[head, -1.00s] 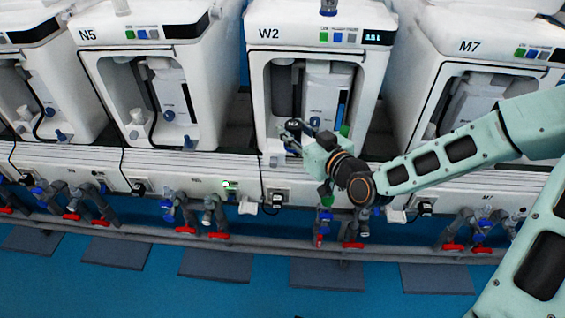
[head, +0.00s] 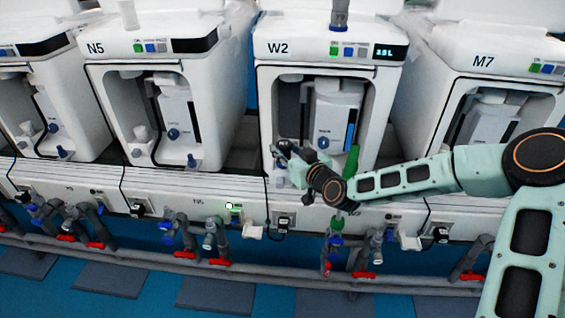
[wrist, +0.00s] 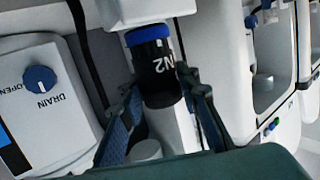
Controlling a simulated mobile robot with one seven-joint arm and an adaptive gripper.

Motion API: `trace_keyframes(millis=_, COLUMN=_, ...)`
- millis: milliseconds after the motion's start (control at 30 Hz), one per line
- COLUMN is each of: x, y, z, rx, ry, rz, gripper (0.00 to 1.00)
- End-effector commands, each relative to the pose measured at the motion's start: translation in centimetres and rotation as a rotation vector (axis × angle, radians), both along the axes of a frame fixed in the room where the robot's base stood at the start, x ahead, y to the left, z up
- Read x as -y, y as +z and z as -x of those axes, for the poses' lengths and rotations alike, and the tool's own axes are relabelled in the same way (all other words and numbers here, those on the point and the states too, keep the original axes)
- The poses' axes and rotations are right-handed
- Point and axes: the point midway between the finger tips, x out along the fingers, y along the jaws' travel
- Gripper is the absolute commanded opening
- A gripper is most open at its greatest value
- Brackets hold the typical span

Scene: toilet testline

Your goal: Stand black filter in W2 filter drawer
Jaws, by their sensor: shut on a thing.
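The W2 machine (head: 330,50) stands in the middle of the head view with its front bay open. My gripper (head: 285,155) is at the lower left of that bay. In the wrist view, the black filter (wrist: 150,50) is a black cylinder with a blue end and white lettering. My gripper (wrist: 165,97) has one finger on each side of it and is shut on it. The fingers hide part of its sides. A white cylindrical part (wrist: 172,125) lies directly beyond its black end. I cannot make out the filter drawer for certain in either view.
A white panel with a blue DRAIN knob (wrist: 40,79) is left of my gripper in the wrist view. The N5 machine (head: 150,65) and M7 machine (head: 490,85) flank W2. Pipes with red valve handles (head: 365,275) run below the bench front.

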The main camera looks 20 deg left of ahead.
Motion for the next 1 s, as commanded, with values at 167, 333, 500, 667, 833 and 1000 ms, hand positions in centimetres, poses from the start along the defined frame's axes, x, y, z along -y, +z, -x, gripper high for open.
trace_keyframes(millis=167, x=-0.5, y=-1.0, z=-0.5, rx=0.0, ry=0.001, rz=-0.002, gripper=0.04)
trace_keyframes(millis=333, x=-0.7, y=-3.6, z=-0.8, rx=-0.003, ry=0.0, rz=-0.001, gripper=0.04)
trace_keyframes(millis=500, x=-0.7, y=-4.2, z=-0.8, rx=0.003, ry=0.0, rz=-0.002, gripper=0.04)
trace_keyframes(millis=667, x=-0.7, y=-4.2, z=-0.8, rx=0.002, ry=0.0, rz=-0.001, gripper=0.04)
trace_keyframes(millis=833, x=-0.7, y=-4.5, z=-0.8, rx=0.002, ry=0.0, rz=-0.001, gripper=0.34)
trace_keyframes(millis=1000, x=-0.7, y=-4.5, z=-0.8, rx=0.001, ry=0.0, rz=0.0, gripper=0.47)
